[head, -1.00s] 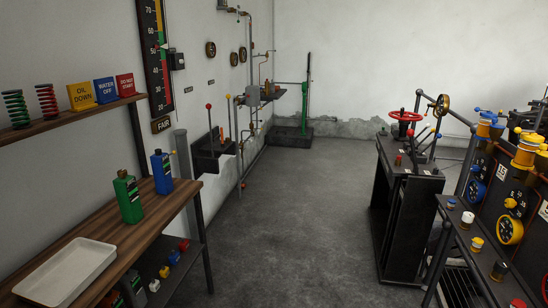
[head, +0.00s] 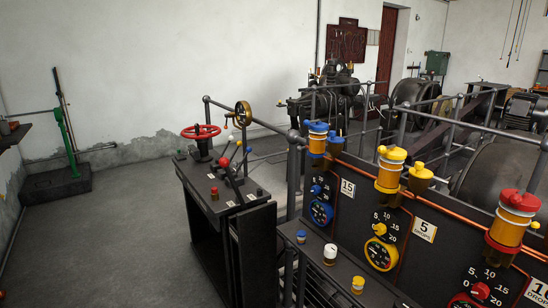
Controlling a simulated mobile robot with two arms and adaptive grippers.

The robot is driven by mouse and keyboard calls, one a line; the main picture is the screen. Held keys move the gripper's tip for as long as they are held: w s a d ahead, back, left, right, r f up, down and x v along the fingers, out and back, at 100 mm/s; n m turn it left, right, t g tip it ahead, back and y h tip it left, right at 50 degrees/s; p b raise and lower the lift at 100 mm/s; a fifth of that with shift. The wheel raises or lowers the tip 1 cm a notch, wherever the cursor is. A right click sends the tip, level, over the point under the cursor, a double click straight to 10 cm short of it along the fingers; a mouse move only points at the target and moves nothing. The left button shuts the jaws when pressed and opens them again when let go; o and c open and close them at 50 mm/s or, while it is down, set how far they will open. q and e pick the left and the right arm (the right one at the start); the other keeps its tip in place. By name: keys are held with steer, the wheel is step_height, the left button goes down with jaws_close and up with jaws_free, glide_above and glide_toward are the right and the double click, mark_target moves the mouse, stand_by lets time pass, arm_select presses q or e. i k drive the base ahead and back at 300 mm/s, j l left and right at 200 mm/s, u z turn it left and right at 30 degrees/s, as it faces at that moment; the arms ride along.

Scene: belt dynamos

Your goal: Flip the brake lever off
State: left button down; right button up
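Several levers with coloured knobs (head: 229,161) stand on top of a dark control stand (head: 228,190) in the middle of the head view. A yellow, a red and a blue knob show among them. They lean at different angles. No readable label shows which one is the brake lever. A tall green post with a dark lever (head: 66,125) stands on a black base at the left, by the wall. Neither of my grippers is in view.
Pipe railings guard the machines. Grey floor (head: 125,230) is clear at the left.

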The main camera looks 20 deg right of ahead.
mark_target(224, 162)
steer(key=i+z, duration=1)
steer(key=z, duration=0.15)
